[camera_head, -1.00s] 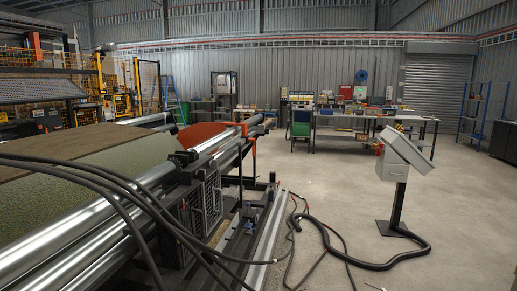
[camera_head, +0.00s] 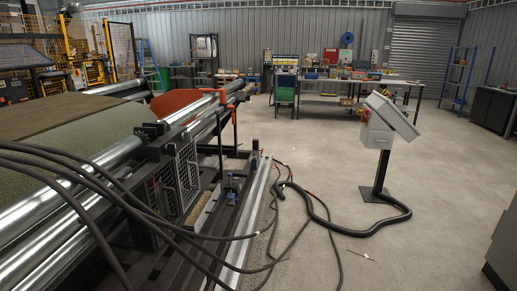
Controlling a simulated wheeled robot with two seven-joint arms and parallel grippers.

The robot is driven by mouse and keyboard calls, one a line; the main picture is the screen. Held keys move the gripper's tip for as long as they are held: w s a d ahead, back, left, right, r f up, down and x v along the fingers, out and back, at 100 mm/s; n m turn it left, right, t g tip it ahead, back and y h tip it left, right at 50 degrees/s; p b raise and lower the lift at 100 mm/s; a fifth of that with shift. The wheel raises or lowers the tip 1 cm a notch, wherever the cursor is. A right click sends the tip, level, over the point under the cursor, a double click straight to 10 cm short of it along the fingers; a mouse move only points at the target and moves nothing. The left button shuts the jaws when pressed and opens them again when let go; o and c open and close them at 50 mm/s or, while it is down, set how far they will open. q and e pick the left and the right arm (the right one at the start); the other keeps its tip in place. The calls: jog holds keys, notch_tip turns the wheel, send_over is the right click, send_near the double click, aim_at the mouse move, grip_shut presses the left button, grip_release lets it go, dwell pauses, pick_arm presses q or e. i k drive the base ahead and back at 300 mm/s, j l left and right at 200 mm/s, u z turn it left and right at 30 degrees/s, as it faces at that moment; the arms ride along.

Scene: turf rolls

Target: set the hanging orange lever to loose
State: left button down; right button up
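An orange lever (camera_head: 234,112) hangs down at the far right end of the long metal rollers (camera_head: 200,110) of the turf machine. It looks close to vertical, with its upper end by the rollers. It is small in the picture, and I cannot read any marking for its setting. Neither of my grippers is in view.
Black cables (camera_head: 110,195) cross the near left and run onto the floor. A grey control box (camera_head: 378,133) stands on a post at the right, with a thick black hose around its base. A grey cabinet (camera_head: 502,245) is at the right edge. Concrete floor (camera_head: 310,160) between is largely open.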

aim_at(229, 107)
jog(key=i+z, duration=0.25)
jog(key=i, duration=2.7)
jog(key=i+u, duration=0.15)
jog(key=i, duration=0.3)
jog(key=i+l+u, duration=0.2)
jog(key=i, duration=0.2)
jog(key=i+l+u, duration=0.15)
jog(key=i, duration=0.25)
jog(key=i+l+u, duration=0.2)
jog(key=i, duration=0.2)
